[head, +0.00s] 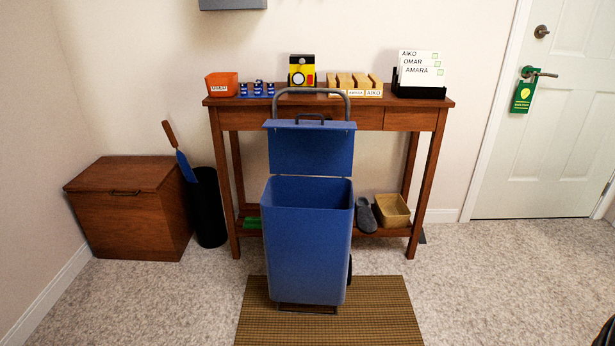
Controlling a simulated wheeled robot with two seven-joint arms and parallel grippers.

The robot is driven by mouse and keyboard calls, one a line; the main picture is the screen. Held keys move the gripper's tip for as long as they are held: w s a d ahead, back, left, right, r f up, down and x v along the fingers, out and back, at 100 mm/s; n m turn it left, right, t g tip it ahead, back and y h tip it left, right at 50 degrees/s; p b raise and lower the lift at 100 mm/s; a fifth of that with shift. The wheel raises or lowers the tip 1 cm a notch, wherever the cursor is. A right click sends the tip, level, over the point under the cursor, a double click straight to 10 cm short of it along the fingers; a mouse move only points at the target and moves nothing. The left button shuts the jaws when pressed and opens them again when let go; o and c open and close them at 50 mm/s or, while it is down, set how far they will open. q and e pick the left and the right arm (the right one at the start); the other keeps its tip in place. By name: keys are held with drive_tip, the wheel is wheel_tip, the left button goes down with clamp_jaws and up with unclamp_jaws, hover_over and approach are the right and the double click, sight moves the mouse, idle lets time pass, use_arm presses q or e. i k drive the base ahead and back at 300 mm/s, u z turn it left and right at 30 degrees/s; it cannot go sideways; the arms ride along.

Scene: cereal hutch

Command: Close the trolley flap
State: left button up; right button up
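The blue trolley (307,245) stands upright on the brown mat, with its open top facing up. Its blue flap (311,152) is open and stands up behind the opening, in front of the table. A dark handle (310,117) sits at the top edge of the flap. The trolley's grey push handle (312,91) arches up behind the flap, against the table. The inside bottom of the trolley is hidden. Neither of my grippers shows in the head view.
A wooden console table (435,115) stands behind the trolley, with small items on top. A wooden chest (130,205) and a black umbrella stand (207,210) are at left. The mat (385,320) and the carpet around the trolley's front are clear. A dark shape is cut off at the lower right edge.

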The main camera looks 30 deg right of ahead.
sight(322, 147)
drive_tip(key=u, duration=0.35)
drive_tip(key=k, duration=0.3)
drive_tip(key=z, duration=1.25)
drive_tip(key=i, duration=0.95)
drive_tip(key=u, duration=0.05)
